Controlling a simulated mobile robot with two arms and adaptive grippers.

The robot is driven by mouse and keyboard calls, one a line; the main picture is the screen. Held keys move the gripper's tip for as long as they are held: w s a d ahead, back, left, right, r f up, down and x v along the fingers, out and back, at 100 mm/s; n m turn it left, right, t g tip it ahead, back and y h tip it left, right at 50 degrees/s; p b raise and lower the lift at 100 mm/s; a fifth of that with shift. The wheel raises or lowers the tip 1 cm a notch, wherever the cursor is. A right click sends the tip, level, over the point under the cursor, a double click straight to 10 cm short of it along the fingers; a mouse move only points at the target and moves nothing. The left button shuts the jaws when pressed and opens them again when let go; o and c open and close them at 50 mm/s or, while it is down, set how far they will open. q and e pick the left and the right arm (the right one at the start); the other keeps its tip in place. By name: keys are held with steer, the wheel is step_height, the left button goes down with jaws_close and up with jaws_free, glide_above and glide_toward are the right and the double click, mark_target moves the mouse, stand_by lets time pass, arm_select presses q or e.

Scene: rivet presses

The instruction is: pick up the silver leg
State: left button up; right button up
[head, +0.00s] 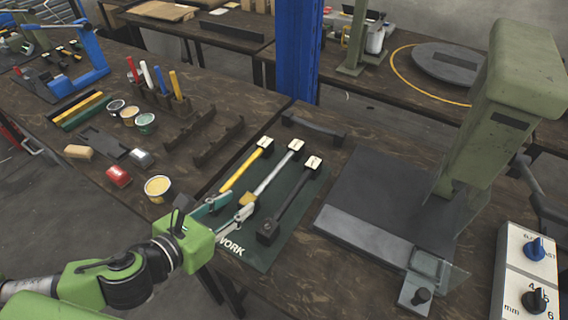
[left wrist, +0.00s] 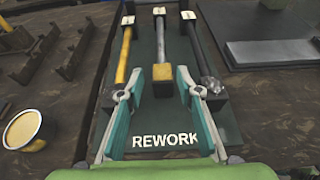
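The silver leg (head: 276,173) lies on a dark green mat (head: 262,254) marked REWORK, between a yellow leg (head: 240,171) and a black leg (head: 292,205). In the left wrist view the silver leg (left wrist: 160,43) is in the middle, with a tan block at its near end. My left gripper (head: 237,206) is open at this near end. In the left wrist view its teal fingers (left wrist: 161,94) stand apart, one on each side of the tan block, with visible gaps. It cannot be told how high they are above the mat. My right gripper is not in view.
A green press (head: 492,120) with a dark base plate (head: 370,205) stands to the right, beside a control box (head: 528,275). A dark bar handle (head: 312,130) lies behind the mat.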

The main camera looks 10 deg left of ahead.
mark_target(265, 182)
arm_select(q)
steer(key=shift+w+d, duration=0.1)
steer(key=shift+w, duration=0.1)
steer(key=x, duration=0.2)
steer(key=shift+w+d+p, duration=0.15)
steer(key=shift+w+p, duration=0.15)
steer(key=shift+w, duration=0.1)
steer(key=x, duration=0.4)
steer(key=shift+w+f, duration=0.15)
steer(key=shift+w+d+f, duration=0.25)
steer(key=shift+w, duration=0.2)
steer(key=shift+w+d, duration=0.1)
steer(key=shift+w, duration=0.15)
steer(key=x, duration=0.3)
steer(key=p+x, duration=0.1)
steer(key=shift+w+d+r, duration=0.1)
steer(key=shift+w+d, duration=0.2)
steer(key=shift+w, duration=0.1)
jaws_close()
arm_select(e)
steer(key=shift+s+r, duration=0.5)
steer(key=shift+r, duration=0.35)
